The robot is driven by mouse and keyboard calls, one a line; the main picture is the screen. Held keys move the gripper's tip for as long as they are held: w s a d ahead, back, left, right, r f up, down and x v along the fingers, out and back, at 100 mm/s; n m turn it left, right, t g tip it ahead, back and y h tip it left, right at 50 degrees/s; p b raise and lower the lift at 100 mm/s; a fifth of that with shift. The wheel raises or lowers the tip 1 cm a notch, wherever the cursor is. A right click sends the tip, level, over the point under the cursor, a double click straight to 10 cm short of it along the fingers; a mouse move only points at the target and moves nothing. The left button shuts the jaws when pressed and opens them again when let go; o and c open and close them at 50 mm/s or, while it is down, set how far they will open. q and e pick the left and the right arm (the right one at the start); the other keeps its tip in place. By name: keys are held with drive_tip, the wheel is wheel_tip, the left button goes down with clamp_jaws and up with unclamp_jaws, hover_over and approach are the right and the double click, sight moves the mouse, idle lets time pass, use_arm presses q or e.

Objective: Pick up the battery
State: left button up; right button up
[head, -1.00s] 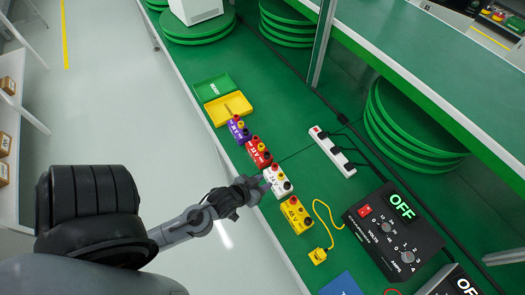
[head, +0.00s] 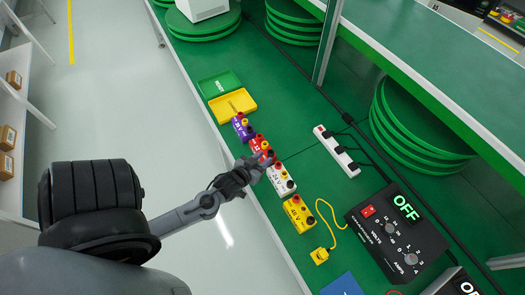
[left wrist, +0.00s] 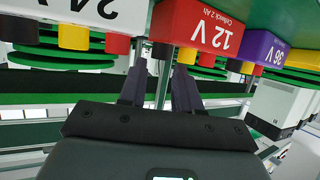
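Four-sided batteries stand in a row on the green bench: a purple 36 V battery (head: 242,127), a red 12 V battery (head: 255,143), a white 24 V battery (head: 280,179) and a yellow 48 V battery (head: 298,214). My left gripper (head: 263,162) is at the red battery and partly hides it. In the left wrist view the gripper (left wrist: 160,85) has its dark fingers apart, pointing at the red battery (left wrist: 205,25). The white battery (left wrist: 70,10) is to the left there, the purple one (left wrist: 262,50) to the right. Contact cannot be told. My right gripper is not in view.
A white power strip (head: 337,150) and a black power supply reading OFF (head: 400,240) stand to the right. A yellow cable (head: 329,228) lies near the yellow battery.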

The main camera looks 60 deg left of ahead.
sight(272, 151)
use_arm(q)
drive_tip(key=shift+r+b+x, duration=0.2)
drive_tip(key=shift+b+x, duration=0.1)
drive_tip(key=shift+x, duration=2.05)
drive_tip(key=shift+a, duration=0.15)
drive_tip(key=shift+c, duration=0.2)
clamp_jaws()
drive_tip(key=shift+r, duration=0.15)
